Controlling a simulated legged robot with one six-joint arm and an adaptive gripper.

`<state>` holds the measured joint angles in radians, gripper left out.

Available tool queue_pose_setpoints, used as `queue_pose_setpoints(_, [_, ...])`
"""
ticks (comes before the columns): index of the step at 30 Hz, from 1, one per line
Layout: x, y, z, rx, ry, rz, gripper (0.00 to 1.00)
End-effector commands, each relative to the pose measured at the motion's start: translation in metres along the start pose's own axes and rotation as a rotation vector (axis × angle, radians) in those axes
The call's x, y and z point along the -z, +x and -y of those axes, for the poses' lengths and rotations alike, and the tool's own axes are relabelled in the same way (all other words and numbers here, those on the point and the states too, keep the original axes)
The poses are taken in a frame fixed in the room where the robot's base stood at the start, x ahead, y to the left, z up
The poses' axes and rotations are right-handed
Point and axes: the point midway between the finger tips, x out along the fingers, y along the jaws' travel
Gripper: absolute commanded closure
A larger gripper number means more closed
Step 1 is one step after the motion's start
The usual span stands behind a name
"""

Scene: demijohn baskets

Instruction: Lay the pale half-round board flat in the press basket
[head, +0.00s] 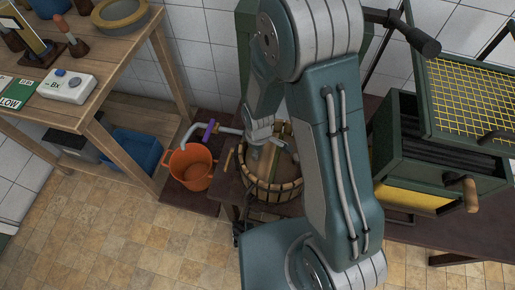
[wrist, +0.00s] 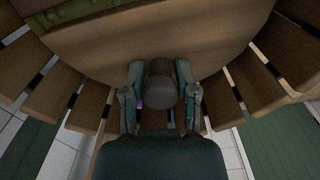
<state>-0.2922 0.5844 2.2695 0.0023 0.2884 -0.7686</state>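The press basket (head: 264,192), a round tub of wooden staves, stands on the dark bench, partly behind my arm. The pale half-round board (head: 287,165) is inside the basket's ring; it fills much of the wrist view (wrist: 165,38), its curved edge near the staves (wrist: 47,88). It looks about level, but I cannot tell whether it rests fully on what lies below. A dark round knob (wrist: 161,86) stands up between my fingers. My gripper (wrist: 160,84) has a finger close against each side of the knob and appears shut on it. In the head view my gripper (head: 264,138) is over the basket.
An orange bucket (head: 191,167) stands left of the basket, with a grey pipe and purple handle above it. A wooden table (head: 110,60) is at the left. A green box with a yellow mesh screen (head: 465,95) is at the right. The tiled floor in front is clear.

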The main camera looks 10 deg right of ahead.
Motion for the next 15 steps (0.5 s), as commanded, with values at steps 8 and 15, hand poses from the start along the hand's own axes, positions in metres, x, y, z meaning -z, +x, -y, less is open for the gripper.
queue_pose_setpoints(8, [0.0001, -0.0005, -0.0001, 0.000, 0.000, 0.000, 0.23])
queue_pose_setpoints(15, [0.0003, -0.0032, -0.0002, -0.001, 0.000, -0.001, 0.23])
